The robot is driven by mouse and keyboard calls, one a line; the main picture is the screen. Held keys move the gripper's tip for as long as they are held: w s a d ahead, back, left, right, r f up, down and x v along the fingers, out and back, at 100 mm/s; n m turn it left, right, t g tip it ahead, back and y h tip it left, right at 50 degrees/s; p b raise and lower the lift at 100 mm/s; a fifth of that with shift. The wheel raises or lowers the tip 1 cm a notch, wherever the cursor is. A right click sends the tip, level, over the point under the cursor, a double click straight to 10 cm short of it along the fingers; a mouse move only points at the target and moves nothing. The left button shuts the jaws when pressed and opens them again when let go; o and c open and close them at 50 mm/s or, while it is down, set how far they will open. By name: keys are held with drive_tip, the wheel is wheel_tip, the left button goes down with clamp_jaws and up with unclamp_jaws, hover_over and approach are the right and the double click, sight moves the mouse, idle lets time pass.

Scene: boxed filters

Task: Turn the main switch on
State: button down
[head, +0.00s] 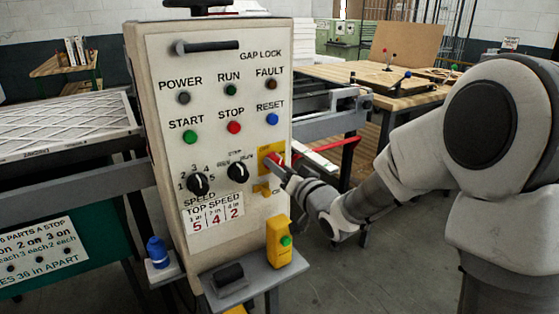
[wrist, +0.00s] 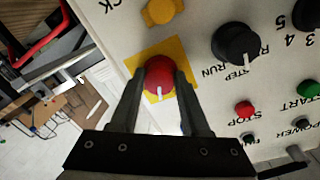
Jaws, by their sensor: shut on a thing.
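The main switch (head: 270,160) is a red rotary knob on a yellow plate at the right side of the cream control panel (head: 215,110). In the wrist view, which sees the panel upside down, the red knob (wrist: 160,74) has a white mark pointing toward the bottom of the picture. My gripper (head: 279,166) reaches in from the right. In the wrist view its two dark fingers (wrist: 168,80) stand on either side of the knob and are shut on it. The lettering on the yellow plate is too small or hidden to read.
A black run/step knob (head: 237,172) and a speed knob (head: 198,184) sit left of the switch. Start, stop and reset buttons are above. A small yellow part (head: 261,190) is below. A yellow box with a green button (head: 279,243) stands lower down. The panel's right edge is close by.

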drive_tip(key=shift+w+r+m+g+y+p, duration=0.1)
drive_tip(key=shift+r+m+g+y+p, duration=0.1)
drive_tip(key=shift+m+p, duration=1.95)
drive_tip(key=shift+r+m+g+y+p, duration=0.1)
drive_tip(key=shift+r+m+y+p, duration=0.1)
drive_tip(key=shift+m+p, duration=1.95)
drive_tip(key=shift+f+m+b, duration=0.1)
drive_tip(key=shift+m+b, duration=0.3)
drive_tip(key=shift+m, duration=0.1)
drive_tip(key=shift+c, duration=1.8)
unclamp_jaws()
drive_tip(key=shift+f, duration=0.15)
drive_tip(key=p+v, duration=0.4)
drive_tip(key=v, duration=0.8)
drive_tip(key=shift+d+r, duration=0.2)
drive_tip(key=shift+r, duration=0.15)
